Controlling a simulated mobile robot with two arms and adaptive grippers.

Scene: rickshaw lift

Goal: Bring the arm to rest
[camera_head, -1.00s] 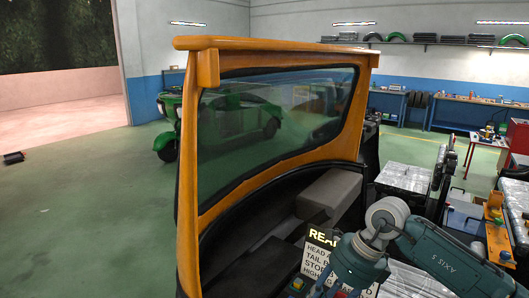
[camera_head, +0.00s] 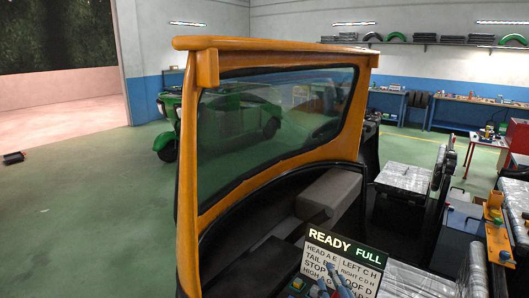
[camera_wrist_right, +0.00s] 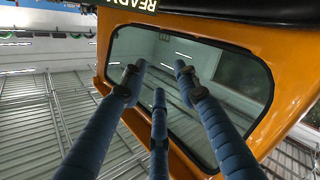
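My right gripper (camera_wrist_right: 158,78) shows in the right wrist view as three blue fingers, spread apart with nothing between them. Behind them are the rickshaw's orange frame and dark window. In the head view the right gripper's blue fingers (camera_head: 336,282) show at the bottom edge, in front of the display panel (camera_head: 345,258) that reads "READY FULL". The rest of the right arm is out of the head view. The orange-framed rickshaw (camera_head: 187,150) stands right in front, with its window and grey seat visible. My left gripper is in neither view.
A green rickshaw (camera_head: 168,138) stands behind the window. Workbenches (camera_head: 470,114) line the back wall, and a red cart (camera_head: 482,142) stands at the right. An orange fixture (camera_head: 497,235) is near the right edge. Green floor on the left is mostly clear.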

